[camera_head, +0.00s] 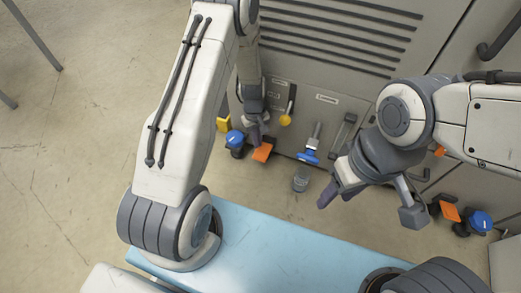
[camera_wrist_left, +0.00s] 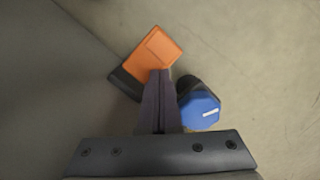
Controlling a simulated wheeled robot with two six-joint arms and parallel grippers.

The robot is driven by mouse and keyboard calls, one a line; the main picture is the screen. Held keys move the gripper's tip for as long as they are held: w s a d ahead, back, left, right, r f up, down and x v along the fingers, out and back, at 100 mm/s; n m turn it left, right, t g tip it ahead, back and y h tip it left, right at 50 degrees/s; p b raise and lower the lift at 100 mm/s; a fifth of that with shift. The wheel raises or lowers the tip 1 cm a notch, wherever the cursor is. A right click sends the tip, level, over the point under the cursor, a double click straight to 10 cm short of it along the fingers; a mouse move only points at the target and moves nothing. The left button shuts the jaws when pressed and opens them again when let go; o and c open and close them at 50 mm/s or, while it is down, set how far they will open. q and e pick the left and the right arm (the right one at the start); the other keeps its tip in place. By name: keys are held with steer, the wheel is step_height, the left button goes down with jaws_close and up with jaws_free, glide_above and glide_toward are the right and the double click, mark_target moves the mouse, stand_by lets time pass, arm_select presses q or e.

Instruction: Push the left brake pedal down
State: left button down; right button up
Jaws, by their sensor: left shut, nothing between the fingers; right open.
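The left brake pedal is an orange plate (camera_head: 262,152) low at the cabinet's left foot, beside a blue-capped caster (camera_head: 235,138). In the left wrist view the orange pedal (camera_wrist_left: 153,50) lies just beyond my fingertips, tilted, with a dark part under its left edge. My left gripper (camera_head: 256,141) is shut and empty, pointing down over the pedal. In the wrist view its closed fingers (camera_wrist_left: 158,76) overlap the pedal's near edge; I cannot tell if they touch it. My right gripper (camera_head: 369,205) is open and empty, away to the right.
The grey cabinet (camera_head: 330,95) carries a yellow-knobbed lever (camera_head: 286,118) and a blue-handled lever (camera_head: 310,155) close to my left gripper. A second orange pedal (camera_head: 450,212) and blue caster (camera_head: 480,222) are at the right.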

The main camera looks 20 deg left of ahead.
arm_select(q)
steer(key=shift+s+d+f+b, duration=0.55)
steer(key=shift+f, duration=0.05)
step_height(320, 180, up, 4)
steer(key=shift+s+d+f+p, duration=0.15)
steer(key=shift+f+p, duration=0.1)
steer(key=shift+p, duration=0.7)
step_height(320, 180, up, 7)
steer(key=p, duration=0.8)
step_height(320, 180, up, 19)
steer(key=m+p, duration=0.4)
steer(key=p, duration=0.7)
glide_above(259, 152)
steer(key=s+d, duration=0.1)
steer(key=d, duration=0.5)
steer(key=shift+s+r, duration=0.2)
steer(key=shift+r, duration=0.25)
steer(key=shift+d+r, duration=0.1)
